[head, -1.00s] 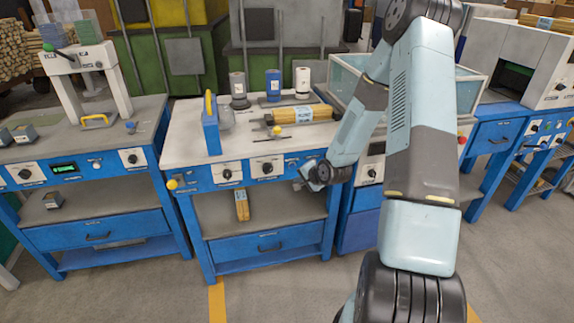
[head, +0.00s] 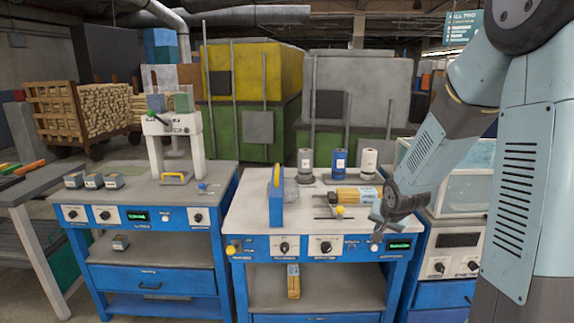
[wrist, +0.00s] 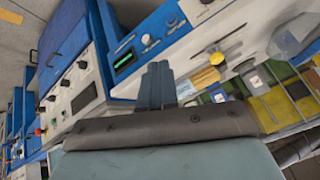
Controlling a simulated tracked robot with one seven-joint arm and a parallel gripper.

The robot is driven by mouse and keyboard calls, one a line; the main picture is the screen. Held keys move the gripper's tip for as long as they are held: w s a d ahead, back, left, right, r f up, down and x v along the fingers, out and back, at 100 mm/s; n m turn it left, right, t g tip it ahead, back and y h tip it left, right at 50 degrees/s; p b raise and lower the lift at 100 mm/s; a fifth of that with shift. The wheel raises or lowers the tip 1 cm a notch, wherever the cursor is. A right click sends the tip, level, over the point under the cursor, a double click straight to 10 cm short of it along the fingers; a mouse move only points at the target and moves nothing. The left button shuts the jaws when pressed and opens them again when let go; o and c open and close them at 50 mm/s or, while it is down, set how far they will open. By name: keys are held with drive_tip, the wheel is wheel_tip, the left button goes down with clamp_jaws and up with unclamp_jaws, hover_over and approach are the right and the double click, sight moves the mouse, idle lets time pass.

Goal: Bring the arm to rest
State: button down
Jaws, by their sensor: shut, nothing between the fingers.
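My gripper (head: 377,225) is at the right front of the middle blue workbench (head: 247,215), by its front panel and the green display (head: 399,245). In the wrist view my gripper (wrist: 157,72) has its two fingers together, with nothing seen between them. My arm comes down from the upper right of the head view and hides part of the glass-sided machine to the right.
The bench holds a blue upright frame (head: 276,198), a bundle of wooden rods (head: 354,194) and three bottles (head: 339,162). A left bench (head: 130,190) carries a white press (head: 156,145). The glass-sided tank (head: 462,177) stands close to my arm.

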drive_tip(key=s+a+r+n+g+h, duration=0.1)
drive_tip(key=s+a+r+n, duration=0.15)
drive_tip(key=s+r, duration=1.1)
drive_tip(key=s+r+n, duration=0.1)
drive_tip(key=s+r, duration=0.2)
drive_tip(key=s, duration=0.4)
drive_tip(key=s+a+r+n+y, duration=0.1)
drive_tip(key=s+r+n, duration=0.1)
drive_tip(key=s, duration=0.6)
drive_tip(key=shift+r+g, duration=0.3)
drive_tip(key=shift+r, duration=0.5)
